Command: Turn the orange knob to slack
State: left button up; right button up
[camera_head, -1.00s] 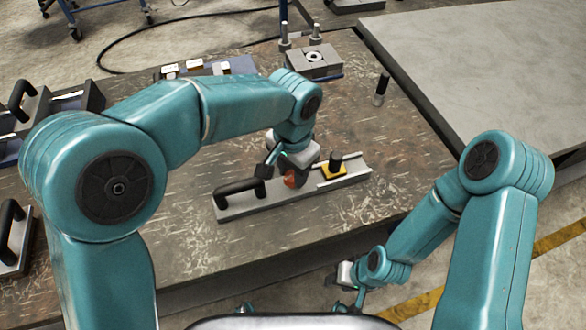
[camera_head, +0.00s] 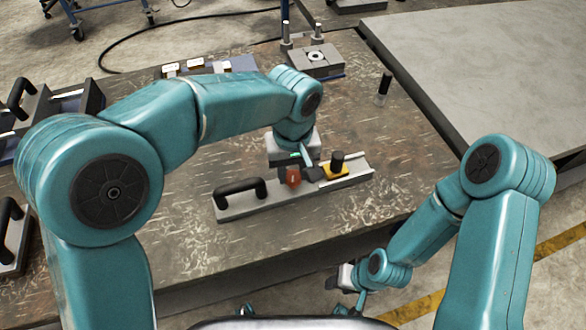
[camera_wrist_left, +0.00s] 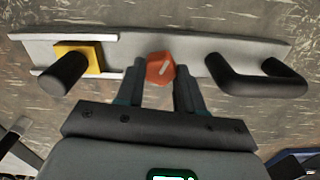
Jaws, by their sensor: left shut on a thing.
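The orange knob (camera_head: 292,178) stands on a grey metal bar (camera_head: 236,207) on the worn table. It carries a pale line on its face. My left gripper (camera_head: 300,170) points down at the knob from behind. In the left wrist view the knob (camera_wrist_left: 161,68) sits between the two dark fingertips of my left gripper (camera_wrist_left: 161,75), which is shut on it. The line on the knob slants there. My right gripper (camera_head: 345,293) is low, in front of the table edge and away from the bar; its jaws are too small to read.
A black handle (camera_head: 240,188) rises from the bar left of the knob. A yellow block (camera_head: 334,171) with a black post (camera_head: 336,160) sits in a channel on the right. A grey fixture with two posts (camera_head: 312,60) stands at the back. The table's front right is clear.

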aim_at(293, 175)
pick_arm(q)
jog(key=shift+n, duration=2.2)
jog(key=o, duration=1.1)
jog(key=shift+c, duration=0.2)
notch_tip(293, 175, up, 16)
jog(key=p, duration=0.2)
jog(key=shift+r, duration=0.2)
jog(key=shift+s, duration=0.15)
